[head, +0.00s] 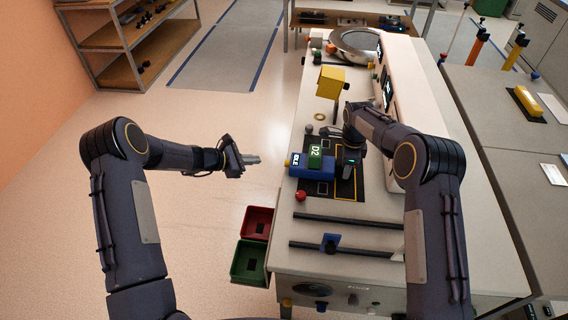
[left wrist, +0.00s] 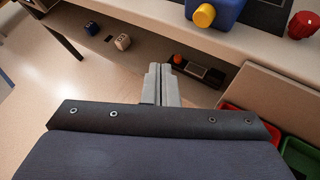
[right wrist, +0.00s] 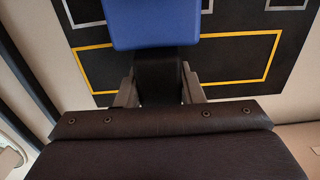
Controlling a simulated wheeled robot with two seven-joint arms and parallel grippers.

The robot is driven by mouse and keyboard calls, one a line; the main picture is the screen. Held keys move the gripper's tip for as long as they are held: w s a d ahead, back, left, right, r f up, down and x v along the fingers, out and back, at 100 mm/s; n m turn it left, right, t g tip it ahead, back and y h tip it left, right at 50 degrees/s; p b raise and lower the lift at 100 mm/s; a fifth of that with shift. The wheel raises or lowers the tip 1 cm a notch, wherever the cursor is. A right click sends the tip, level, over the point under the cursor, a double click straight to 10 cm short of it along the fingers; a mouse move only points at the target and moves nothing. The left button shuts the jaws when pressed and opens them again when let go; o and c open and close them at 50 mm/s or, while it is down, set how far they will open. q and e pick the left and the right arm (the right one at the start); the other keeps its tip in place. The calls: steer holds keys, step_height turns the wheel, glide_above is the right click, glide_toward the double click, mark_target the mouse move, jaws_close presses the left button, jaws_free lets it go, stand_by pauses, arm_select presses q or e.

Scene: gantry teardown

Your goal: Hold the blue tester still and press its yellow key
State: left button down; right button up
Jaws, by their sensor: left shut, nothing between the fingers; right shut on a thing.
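The blue tester (head: 312,171) lies on a dark mat near the left edge of the bench. My right gripper (right wrist: 159,88) is shut on the tester's dark end part (right wrist: 158,68), next to the blue body. My left gripper (head: 257,159) is shut and empty, off the bench's left edge, pointing towards the yellow key with a gap between.
A red knob (head: 300,195) stands on the bench in front of the tester. Red (head: 257,223) and green (head: 249,262) bins hang below the bench's left side. Open floor lies left of the bench.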

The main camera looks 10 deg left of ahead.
arm_select(q)
steer(key=d, duration=0.6)
steer(key=shift+d, duration=0.2)
stand_by(1.9)
steer(key=shift+d, duration=0.3)
steer(key=shift+d, duration=0.55)
stand_by(0.6)
steer(key=shift+a, duration=1)
steer(key=shift+a, duration=0.1)
steer(key=a, duration=0.6)
